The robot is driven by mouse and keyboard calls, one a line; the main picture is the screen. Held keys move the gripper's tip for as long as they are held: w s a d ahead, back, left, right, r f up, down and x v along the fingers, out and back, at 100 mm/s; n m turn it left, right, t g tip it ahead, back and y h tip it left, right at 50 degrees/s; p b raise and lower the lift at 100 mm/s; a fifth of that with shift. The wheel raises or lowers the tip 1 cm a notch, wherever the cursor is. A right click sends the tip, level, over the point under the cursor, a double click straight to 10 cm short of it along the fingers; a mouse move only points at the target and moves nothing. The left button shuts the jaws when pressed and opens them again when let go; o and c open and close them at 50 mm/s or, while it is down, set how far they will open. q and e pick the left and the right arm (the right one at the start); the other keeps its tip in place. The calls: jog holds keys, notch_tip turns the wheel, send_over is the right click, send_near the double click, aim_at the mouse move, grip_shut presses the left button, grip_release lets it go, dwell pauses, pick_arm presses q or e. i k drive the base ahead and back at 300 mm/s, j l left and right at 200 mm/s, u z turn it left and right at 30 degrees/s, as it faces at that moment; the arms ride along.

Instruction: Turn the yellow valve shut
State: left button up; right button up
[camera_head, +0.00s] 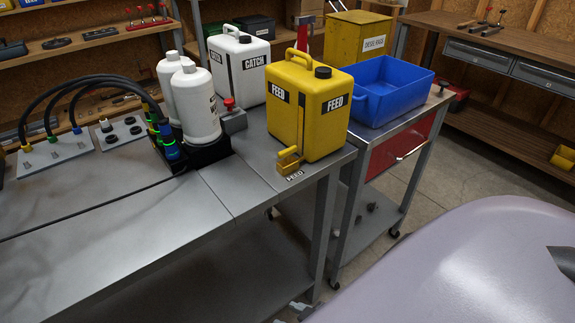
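The yellow valve (289,163) is a small brass-yellow fitting with a lever, low at the front left corner of the yellow FEED can (312,115). A small FEED label (295,176) lies on the bench just in front of it. The lever looks roughly level, but it is too small to tell whether the valve is open or shut. The can stands upright near the right end of the metal bench (130,215). Neither of my grippers is in view, and nothing of mine can be seen touching the valve.
Left of the can are a white CATCH can (240,70), white bottles (198,105) and dark hoses (85,85). A blue bin (395,90) sits on the cart to the right. The bench front is clear. A pale rounded surface fills the lower right.

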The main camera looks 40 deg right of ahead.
aim_at(286, 153)
jog(key=k+l+z, duration=0.1)
jog(key=l+z, duration=0.15)
jog(key=l, duration=0.65)
jog(key=l+z, duration=0.3)
jog(key=l, duration=0.55)
